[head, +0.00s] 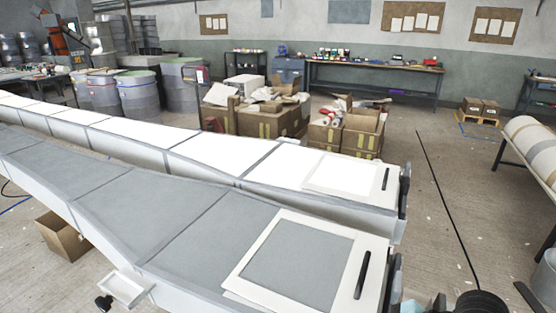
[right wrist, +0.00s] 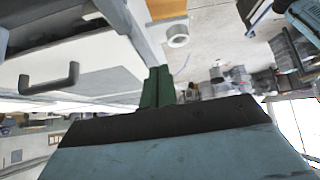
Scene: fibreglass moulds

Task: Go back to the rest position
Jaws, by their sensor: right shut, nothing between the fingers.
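My right gripper (right wrist: 158,70) shows in the right wrist view as two dark green fingers pressed together, with nothing between them. It is apart from a black handle (right wrist: 50,80) on a pale panel at the left of that view. My left gripper is not in view. In the head view, two long moulds run from the left toward the right: a grey one (head: 100,190) in front and a white one (head: 210,150) behind. A pale frame with a black handle (head: 362,275) lies on the near mould's right end. A similar frame with a handle (head: 385,179) lies on the far one.
Cardboard boxes (head: 262,122) and grey drums (head: 140,95) stand behind the moulds. A workbench (head: 375,68) lines the back wall. A rack with a large pale roll (head: 532,145) is at the right. The floor (head: 440,190) between moulds and rack is mostly clear.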

